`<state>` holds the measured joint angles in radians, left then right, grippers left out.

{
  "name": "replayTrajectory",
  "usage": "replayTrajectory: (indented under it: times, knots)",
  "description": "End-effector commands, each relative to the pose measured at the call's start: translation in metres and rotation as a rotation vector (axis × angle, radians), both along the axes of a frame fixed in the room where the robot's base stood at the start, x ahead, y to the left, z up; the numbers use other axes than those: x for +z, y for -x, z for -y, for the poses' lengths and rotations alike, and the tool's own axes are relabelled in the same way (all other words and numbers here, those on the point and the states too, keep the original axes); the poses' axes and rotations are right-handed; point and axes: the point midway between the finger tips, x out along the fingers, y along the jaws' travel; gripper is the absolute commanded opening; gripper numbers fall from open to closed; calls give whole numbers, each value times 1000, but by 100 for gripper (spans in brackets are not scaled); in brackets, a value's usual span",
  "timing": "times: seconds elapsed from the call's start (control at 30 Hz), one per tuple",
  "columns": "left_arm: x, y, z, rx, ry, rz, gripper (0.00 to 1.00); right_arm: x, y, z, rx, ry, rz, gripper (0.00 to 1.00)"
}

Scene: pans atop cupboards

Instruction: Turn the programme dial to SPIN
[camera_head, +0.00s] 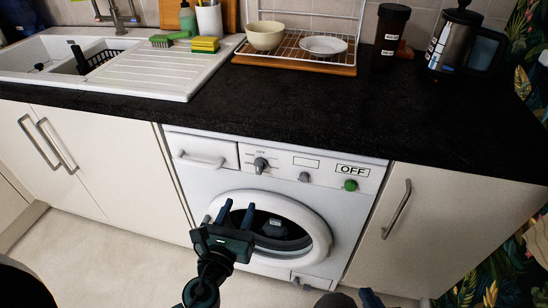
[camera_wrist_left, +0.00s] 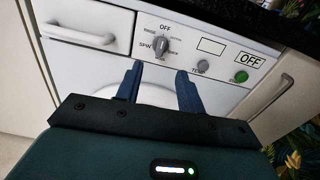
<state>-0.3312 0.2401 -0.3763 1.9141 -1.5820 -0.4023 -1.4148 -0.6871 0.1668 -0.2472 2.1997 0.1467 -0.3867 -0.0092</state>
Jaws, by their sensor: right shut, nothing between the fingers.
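The programme dial (camera_head: 260,164) is a grey knob on the white washing machine's front panel. It also shows in the left wrist view (camera_wrist_left: 161,47), with OFF printed above it and SPIN at its left; I cannot tell surely which label it points to. My left gripper (camera_head: 238,206) is open and empty, in front of the round door and below the dial. In the left wrist view its two blue fingers (camera_wrist_left: 161,82) stand apart below the panel, not touching the dial. My right gripper (camera_head: 369,298) shows only partly at the bottom edge, shut and away from the panel.
Beside the dial are a TEMP knob (camera_wrist_left: 202,66), a display (camera_wrist_left: 211,46), a green button (camera_head: 350,185) and an OFF sign (camera_head: 352,170). The detergent drawer (camera_head: 203,155) is left of the dial. The black worktop (camera_head: 300,105) overhangs the panel; cupboards flank the machine.

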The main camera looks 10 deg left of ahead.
Motion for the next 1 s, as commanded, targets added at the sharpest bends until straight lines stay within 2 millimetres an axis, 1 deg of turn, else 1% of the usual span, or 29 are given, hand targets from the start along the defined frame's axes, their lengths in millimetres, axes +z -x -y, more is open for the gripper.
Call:
replayTrajectory:
  times: [0.13, 0.23, 0.37, 0.5, 0.7, 0.83, 1.0]
  knots:
    - [1, -3, 2, -5, -44, 12, 38, -1, 1, -1, 1, -4, -3, 0]
    - [2, -14, 2, -4, -48, 15, 38, 0, 2, -2, 3, -5, -6, 0]
    - [3, -37, 3, -4, -45, 14, 38, 1, 4, -3, 4, -6, -17, 0]
    - [2, -68, 4, -3, -43, 14, 38, 0, 4, -3, 6, 0, -21, 0]
    - [1, -106, 6, -4, -43, 13, 38, -1, 4, -3, 6, 4, -23, 0]
    - [0, -121, 6, -5, -44, 12, 38, -3, 3, -3, 6, 5, -21, 0]
    - [0, -130, 6, -5, -43, 11, 38, -3, 2, -3, 6, 4, -20, 0]
